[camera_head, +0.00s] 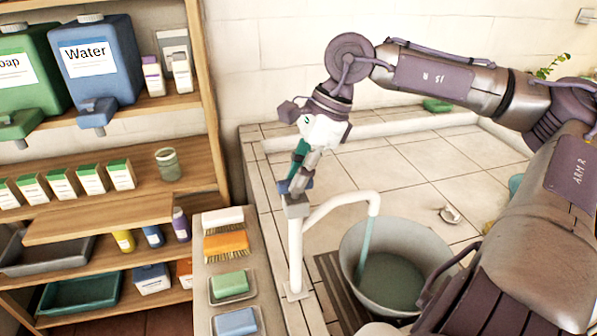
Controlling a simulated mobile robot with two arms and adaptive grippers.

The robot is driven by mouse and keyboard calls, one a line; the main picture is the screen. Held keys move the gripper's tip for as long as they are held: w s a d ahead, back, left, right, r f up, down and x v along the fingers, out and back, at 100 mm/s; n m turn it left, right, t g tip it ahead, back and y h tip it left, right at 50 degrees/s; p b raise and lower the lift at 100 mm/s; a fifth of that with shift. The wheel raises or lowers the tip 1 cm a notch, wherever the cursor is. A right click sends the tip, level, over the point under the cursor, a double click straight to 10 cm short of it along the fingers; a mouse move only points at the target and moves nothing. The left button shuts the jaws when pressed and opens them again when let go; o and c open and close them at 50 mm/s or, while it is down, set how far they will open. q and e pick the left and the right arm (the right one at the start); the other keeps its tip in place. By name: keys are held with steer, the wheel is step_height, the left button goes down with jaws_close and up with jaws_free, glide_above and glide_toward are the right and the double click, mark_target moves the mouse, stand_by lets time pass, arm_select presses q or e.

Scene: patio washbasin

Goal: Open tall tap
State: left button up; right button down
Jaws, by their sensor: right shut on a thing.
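The tall tap (296,250) is a white upright pipe with a curved spout that reaches right over a grey bucket (350,238). A teal stream of water (366,240) runs from the spout into the bucket, where water stands. My right gripper (293,187) points down at the tap's grey top and is shut on the tap handle, which the fingers largely hide. My left gripper is out of view.
A ledge left of the tap holds brushes (226,244), a green soap (229,285) and a blue soap (236,322). Wooden shelves (110,216) with dispensers and boxes stand further left. Tiled floor (400,160) lies open behind the bucket.

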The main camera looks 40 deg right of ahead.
steer(key=c, duration=1.1)
jaws_free()
steer(key=v, duration=1.2)
steer(key=shift+f, duration=0.1)
